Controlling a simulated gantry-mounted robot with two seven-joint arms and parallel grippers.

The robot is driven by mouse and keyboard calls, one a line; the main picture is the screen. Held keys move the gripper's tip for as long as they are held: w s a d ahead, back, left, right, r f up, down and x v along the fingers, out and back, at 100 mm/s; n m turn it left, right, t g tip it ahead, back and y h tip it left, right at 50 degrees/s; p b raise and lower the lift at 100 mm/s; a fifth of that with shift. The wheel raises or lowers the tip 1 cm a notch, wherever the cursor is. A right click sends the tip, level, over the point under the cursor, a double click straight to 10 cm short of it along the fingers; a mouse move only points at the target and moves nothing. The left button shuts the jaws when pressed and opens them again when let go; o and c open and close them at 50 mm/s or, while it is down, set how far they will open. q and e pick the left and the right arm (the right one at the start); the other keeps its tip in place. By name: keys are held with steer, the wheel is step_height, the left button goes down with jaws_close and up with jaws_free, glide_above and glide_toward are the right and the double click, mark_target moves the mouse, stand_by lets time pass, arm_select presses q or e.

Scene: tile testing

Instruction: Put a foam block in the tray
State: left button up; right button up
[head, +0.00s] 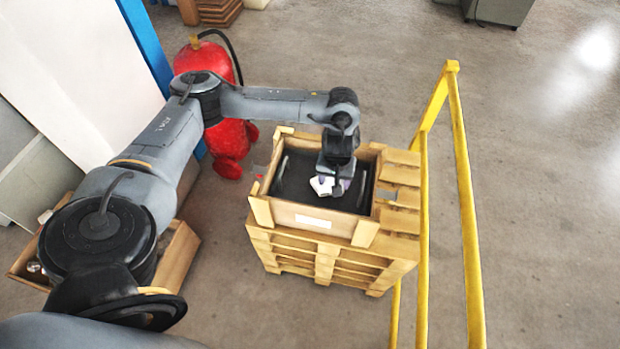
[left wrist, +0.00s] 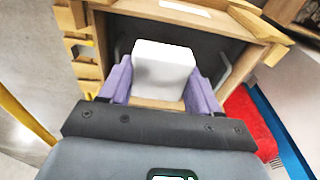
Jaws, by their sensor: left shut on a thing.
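The white foam block (head: 321,186) is between the fingers of my left gripper (head: 336,188). In the left wrist view, the purple fingers of the left gripper (left wrist: 162,84) are shut on the sides of the white block (left wrist: 163,64). The tray, a wooden box (head: 283,212) with a dark interior, stands on stacked pallets. The gripper and block are over or within its opening; whether the block touches the floor cannot be told. The tray also shows behind the block in the left wrist view (left wrist: 232,24). My right gripper is not in view.
Wooden pallets (head: 290,250) support the tray. A yellow railing (head: 466,215) stands to its right, and a red extinguisher-like object (head: 228,140) to its left. Another wooden box (head: 180,255) is at lower left, partly hidden by my arm. Open floor lies beyond the railing.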

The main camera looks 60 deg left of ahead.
mark_target(327, 186)
arm_select(q)
steer(key=f, duration=0.1)
steer(key=s+f+b, duration=0.1)
steer(key=a+f, duration=0.1)
steer(key=shift+s+f+b, duration=0.25)
steer(key=shift+f+b, duration=0.05)
steer(key=shift+b, duration=0.05)
steer(key=a+f+b, duration=0.6)
steer(key=a+f, duration=0.3)
steer(key=a, duration=0.1)
steer(key=shift+a+f, duration=0.25)
steer(key=shift+f, duration=0.05)
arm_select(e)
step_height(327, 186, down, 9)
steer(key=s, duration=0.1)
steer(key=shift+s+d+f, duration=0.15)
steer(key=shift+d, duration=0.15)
arm_select(q)
steer(key=shift+w+f, duration=0.1)
steer(key=shift+f, duration=0.05)
steer(key=shift+f, duration=0.4)
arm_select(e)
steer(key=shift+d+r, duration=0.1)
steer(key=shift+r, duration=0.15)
arm_select(q)
steer(key=o, duration=1.2)
